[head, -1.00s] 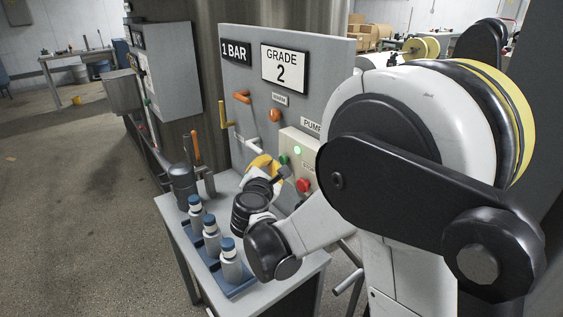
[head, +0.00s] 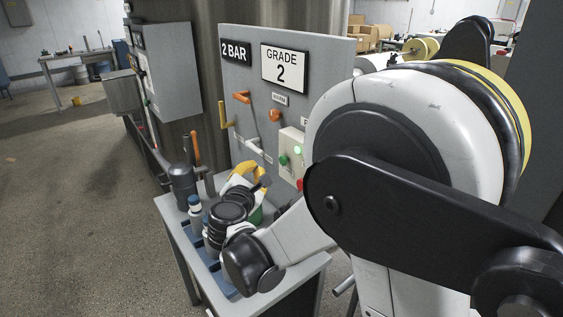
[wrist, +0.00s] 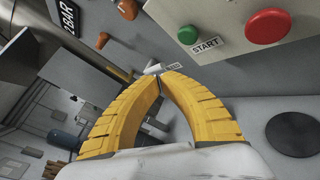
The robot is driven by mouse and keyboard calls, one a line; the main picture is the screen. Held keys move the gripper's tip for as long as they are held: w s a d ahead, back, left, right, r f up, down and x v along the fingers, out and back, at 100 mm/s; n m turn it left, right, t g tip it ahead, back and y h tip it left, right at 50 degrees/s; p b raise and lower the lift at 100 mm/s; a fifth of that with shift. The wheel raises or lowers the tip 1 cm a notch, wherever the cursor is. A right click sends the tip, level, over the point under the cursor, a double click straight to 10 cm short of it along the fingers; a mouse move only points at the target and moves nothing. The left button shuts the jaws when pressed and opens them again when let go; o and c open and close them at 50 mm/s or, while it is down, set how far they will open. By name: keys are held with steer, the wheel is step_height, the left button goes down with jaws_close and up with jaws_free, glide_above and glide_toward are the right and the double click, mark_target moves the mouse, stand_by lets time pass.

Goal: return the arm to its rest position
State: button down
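My arm reaches from the right over the small bench in the head view, bent at its joints. My gripper (head: 242,172) has yellow fingers and is in front of the panel, left of the buttons. In the wrist view its two fingertips (wrist: 162,76) meet with nothing between them. The green START button (wrist: 188,35) and the red button (wrist: 268,26) lie beyond the fingers, apart from them. In the head view the red button is mostly hidden by my arm.
The grey panel (head: 335,60) shows "2 BAR" and "GRADE 2", with orange levers (head: 241,97) and a lit green lamp (head: 297,150). Floor at left is clear.

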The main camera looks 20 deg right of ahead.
stand_by(0.5)
steer(key=s+d+m+g+y, duration=0.2)
steer(key=s+d+m+g, duration=0.4)
steer(key=s+m, duration=0.6)
steer(key=s+a+f+m+y, duration=0.1)
steer(key=s+f+m+y, duration=0.1)
steer(key=s+m, duration=0.3)
steer(key=s+a+f+m+g+y, duration=0.1)
steer(key=s+m, duration=0.5)
steer(key=s, duration=0.7)
steer(key=shift+a+f+g+y, duration=0.3)
steer(key=shift+a+f+y, duration=0.4)
steer(key=shift+y, duration=0.5)
steer(key=shift+w+a+r, duration=0.1)
steer(key=shift+r, duration=0.05)
